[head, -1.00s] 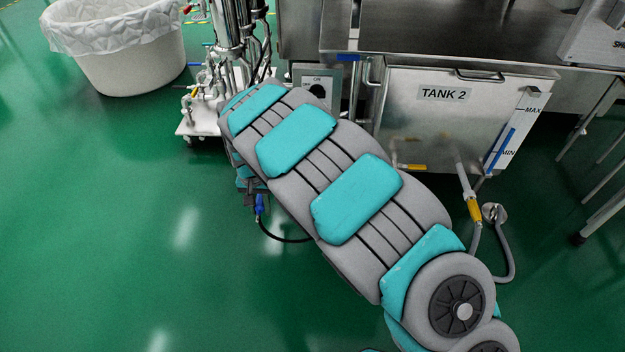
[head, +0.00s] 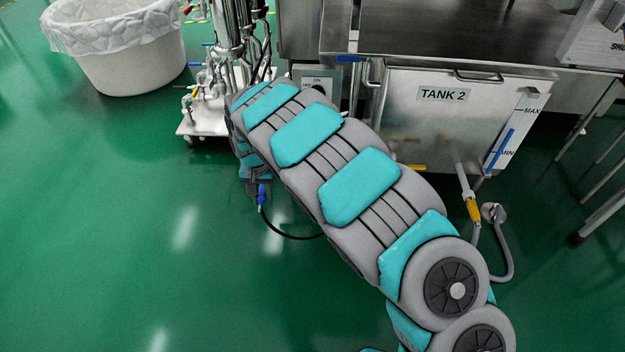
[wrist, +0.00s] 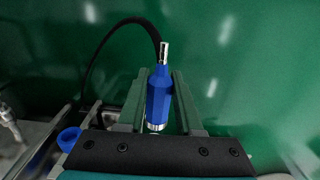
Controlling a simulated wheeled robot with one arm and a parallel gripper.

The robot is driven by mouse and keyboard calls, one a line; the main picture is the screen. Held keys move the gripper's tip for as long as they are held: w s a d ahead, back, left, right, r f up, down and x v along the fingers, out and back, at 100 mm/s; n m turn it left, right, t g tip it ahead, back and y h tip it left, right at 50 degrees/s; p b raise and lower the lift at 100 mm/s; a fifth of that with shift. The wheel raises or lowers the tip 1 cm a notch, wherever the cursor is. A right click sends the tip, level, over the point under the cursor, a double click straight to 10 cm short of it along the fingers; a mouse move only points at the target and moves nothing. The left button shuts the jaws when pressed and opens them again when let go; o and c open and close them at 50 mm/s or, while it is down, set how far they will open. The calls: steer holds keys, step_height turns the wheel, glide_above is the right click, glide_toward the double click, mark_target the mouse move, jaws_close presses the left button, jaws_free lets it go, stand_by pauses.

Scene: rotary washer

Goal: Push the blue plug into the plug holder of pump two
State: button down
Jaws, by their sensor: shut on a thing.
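The blue plug (head: 262,194) is held in my gripper (head: 258,188), below the far end of my arm in the head view. A black cable curves from it to the right and passes behind my arm. In the wrist view the blue plug (wrist: 158,100) sits upright between the two fingers of my gripper (wrist: 160,88), which are shut on it. Its silver end points toward the bottom of the picture and the cable leaves at the top. I cannot make out the plug holder of pump two; my arm covers part of the area by the tank.
Tank 2 (head: 430,125) stands at the right, with a hose and yellow fitting (head: 473,208) in front. A cart with pipes (head: 205,125) and a white lined bin (head: 130,65) stand at the back left. A blue round part (wrist: 68,139) shows in the wrist view. The green floor at left is clear.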

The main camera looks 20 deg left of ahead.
steer(key=shift+w+a, duration=0.15)
steer(key=shift+w, duration=0.5)
steer(key=shift+w+a, duration=0.15)
steer(key=shift+w, duration=0.45)
steer(key=shift+w+a+p, duration=0.2)
steer(key=shift+w+p, duration=0.25)
steer(key=shift+w, duration=0.25)
stand_by(1.4)
steer(key=c, duration=0.5)
jaws_free()
step_height(320, 180, up, 7)
steer(key=shift+r, duration=0.35)
